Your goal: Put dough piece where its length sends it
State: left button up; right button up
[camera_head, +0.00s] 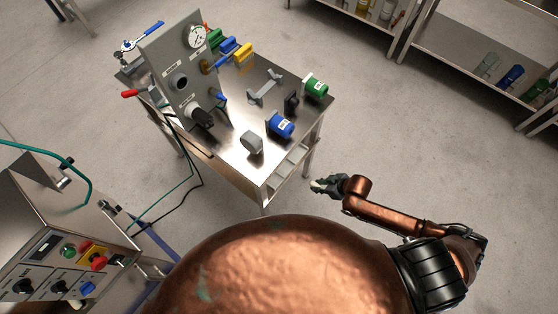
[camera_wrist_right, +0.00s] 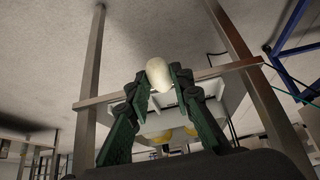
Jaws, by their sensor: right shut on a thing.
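A pale cream dough piece (camera_wrist_right: 158,73) with a rounded end is held between the green fingertips of my right gripper (camera_wrist_right: 163,80) in the right wrist view. In the head view my right gripper (camera_head: 323,186) is off the near right corner of the steel table (camera_head: 240,150), with a small pale spot of dough at its tips. It is clear of the table. Its lower length is hidden by the fingers. My left gripper is not in view.
A control box (camera_head: 65,255) stands at lower left. Floor right of the table is free.

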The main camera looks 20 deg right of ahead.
jog(key=shift+w+d+f, duration=0.15)
jog(key=shift+w+f, duration=0.1)
jog(key=shift+w, duration=0.15)
jog(key=b, duration=0.3)
send_over(285, 168)
jog(key=s, duration=0.1)
jog(key=shift+d, duration=0.4)
jog(key=shift+w+a, duration=0.25)
jog(key=shift+w, duration=0.1)
jog(key=shift+w+a, duration=0.25)
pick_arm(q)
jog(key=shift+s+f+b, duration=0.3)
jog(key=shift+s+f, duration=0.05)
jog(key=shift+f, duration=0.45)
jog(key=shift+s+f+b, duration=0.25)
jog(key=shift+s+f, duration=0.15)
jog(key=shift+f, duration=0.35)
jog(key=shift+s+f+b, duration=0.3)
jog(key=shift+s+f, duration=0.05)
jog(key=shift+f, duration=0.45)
pick_arm(e)
jog(key=shift+d+f, duration=0.1)
jog(key=shift+f, duration=1.55)
jog(key=shift+f, duration=0.2)
jog(key=o, duration=0.7)
